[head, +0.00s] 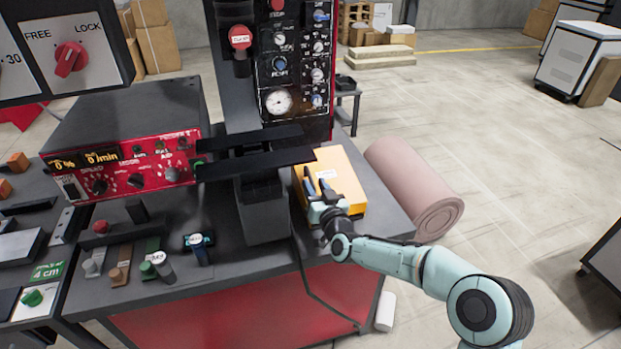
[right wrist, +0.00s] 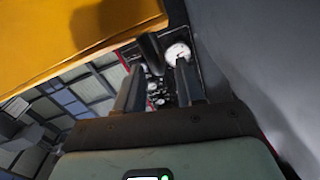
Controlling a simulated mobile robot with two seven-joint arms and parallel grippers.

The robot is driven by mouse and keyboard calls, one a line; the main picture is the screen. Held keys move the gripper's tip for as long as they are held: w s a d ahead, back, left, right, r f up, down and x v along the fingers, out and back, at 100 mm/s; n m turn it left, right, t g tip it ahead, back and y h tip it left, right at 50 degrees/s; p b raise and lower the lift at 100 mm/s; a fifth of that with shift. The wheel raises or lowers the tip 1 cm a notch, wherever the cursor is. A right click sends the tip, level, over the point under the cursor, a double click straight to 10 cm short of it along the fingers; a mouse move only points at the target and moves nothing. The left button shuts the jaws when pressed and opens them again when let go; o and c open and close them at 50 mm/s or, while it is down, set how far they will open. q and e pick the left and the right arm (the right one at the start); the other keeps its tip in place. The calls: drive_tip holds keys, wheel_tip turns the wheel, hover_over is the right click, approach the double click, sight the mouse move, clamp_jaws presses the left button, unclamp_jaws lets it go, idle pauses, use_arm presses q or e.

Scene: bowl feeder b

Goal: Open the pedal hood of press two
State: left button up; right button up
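A yellow-orange box-shaped cover (head: 345,172), which looks like the pedal hood, sits on the bench's right end beside the grey press base (head: 264,212). My right gripper (head: 318,184) is at the cover's left side, between it and the base, with its fingers apart. In the right wrist view the fingers (right wrist: 160,88) are open, the cover (right wrist: 70,35) fills the upper left, and a grey surface lies close on the right. A short dark bar (right wrist: 151,52) shows beyond the fingertips; I cannot tell whether it belongs to the cover. My left gripper is not in view.
A tall press panel (head: 290,70) with a gauge and knobs rises behind. A red control box (head: 125,165) and several small levers (head: 160,265) stand to the left. A pink roll (head: 415,185) lies right of the bench.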

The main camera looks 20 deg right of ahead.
drive_tip(key=shift+w+a, duration=0.2)
drive_tip(key=shift+w, duration=1.7)
clamp_jaws()
